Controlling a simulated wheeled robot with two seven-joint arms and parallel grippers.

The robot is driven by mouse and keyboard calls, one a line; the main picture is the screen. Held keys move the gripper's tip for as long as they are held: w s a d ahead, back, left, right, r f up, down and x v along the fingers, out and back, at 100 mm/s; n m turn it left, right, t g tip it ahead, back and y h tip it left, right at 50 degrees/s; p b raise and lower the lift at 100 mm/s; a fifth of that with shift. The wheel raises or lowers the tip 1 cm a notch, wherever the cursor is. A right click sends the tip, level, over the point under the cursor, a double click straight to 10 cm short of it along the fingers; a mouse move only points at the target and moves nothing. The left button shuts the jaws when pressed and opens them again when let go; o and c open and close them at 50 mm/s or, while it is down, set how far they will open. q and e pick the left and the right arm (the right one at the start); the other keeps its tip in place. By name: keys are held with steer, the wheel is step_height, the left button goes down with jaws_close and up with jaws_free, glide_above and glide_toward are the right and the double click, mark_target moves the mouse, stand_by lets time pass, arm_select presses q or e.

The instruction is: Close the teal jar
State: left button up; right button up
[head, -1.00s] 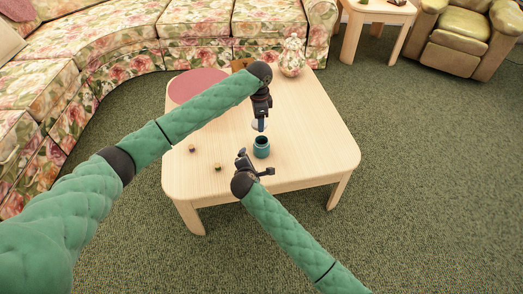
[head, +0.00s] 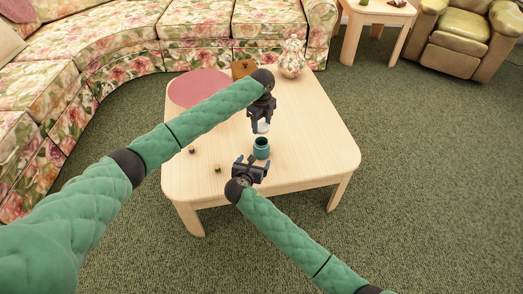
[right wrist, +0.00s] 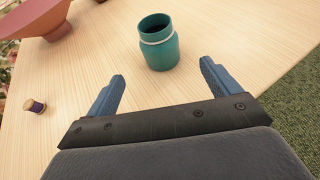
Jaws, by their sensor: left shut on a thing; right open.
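The teal jar (head: 261,149) stands upright and open on the wooden table, with a pale band around its neck and a dark inside. It also shows in the right wrist view (right wrist: 161,50), just beyond the fingertips. My left gripper (head: 262,121) is shut on a pale lid (head: 261,128) and holds it above and slightly behind the jar in the head view, apart from it. The fingers partly hide the lid. My right gripper (head: 252,163) is open and empty in front of the jar; in the right wrist view its fingers (right wrist: 162,72) point toward the jar without touching it.
The table (head: 310,150) has free room to the right. Small spools (head: 192,150) (head: 217,168) lie at the left. A pink round dish (head: 190,88), a brown object (head: 243,68) and a floral vase (head: 292,62) stand at the back.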

mark_target(261, 149)
steer(key=x, duration=1.2)
steer(key=shift+f, duration=0.1)
steer(key=c, duration=1.5)
arm_select(q)
steer(key=shift+f, duration=2.5)
arm_select(e)
steer(key=shift+o, duration=0.2)
arm_select(q)
steer(key=shift+f, duration=0.85)
steer(key=shift+f, duration=0.6)
